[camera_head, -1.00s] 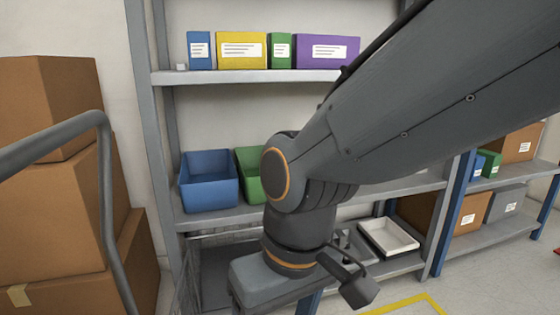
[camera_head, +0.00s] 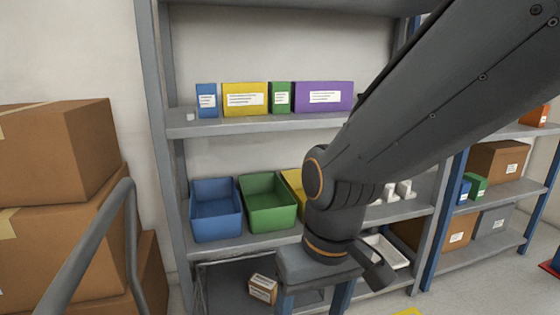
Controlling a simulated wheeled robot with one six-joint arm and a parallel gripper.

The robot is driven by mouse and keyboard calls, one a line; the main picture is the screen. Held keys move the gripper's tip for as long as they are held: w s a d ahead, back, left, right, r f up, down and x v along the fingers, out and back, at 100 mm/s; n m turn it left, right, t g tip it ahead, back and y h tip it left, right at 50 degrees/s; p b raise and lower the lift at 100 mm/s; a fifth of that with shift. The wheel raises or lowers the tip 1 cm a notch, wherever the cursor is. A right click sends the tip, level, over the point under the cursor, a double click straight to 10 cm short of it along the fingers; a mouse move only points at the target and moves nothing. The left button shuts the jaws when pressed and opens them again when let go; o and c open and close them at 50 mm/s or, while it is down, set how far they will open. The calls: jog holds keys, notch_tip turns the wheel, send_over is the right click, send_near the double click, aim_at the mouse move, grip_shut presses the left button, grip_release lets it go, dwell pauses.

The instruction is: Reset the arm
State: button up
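My grey arm comes in from the upper right and bends down at an orange-ringed joint. My gripper (camera_head: 314,300) hangs below it, in front of the shelf unit. Its two fingers point down and stand well apart, so it looks open. The fingertips are cut off by the bottom edge, and I see nothing held between the visible parts of the fingers.
The shelf unit (camera_head: 215,127) holds blue (camera_head: 216,210), green (camera_head: 267,203) and partly hidden yellow bins. Cardboard boxes (camera_head: 60,150) and a grey rail (camera_head: 90,245) stand left.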

jog(key=s+d+r+m+h+p, duration=0.1)
jog(key=d+r+m+p, duration=0.3)
jog(key=d+r+p, duration=1)
notch_tip(320, 180, up, 4)
jog(key=s+p, duration=0.1)
jog(key=p, duration=0.7)
jog(key=shift+d+p, duration=0.2)
jog(key=shift+p, duration=0.15)
jog(key=shift+r, duration=0.1)
jog(key=shift+c, duration=0.3)
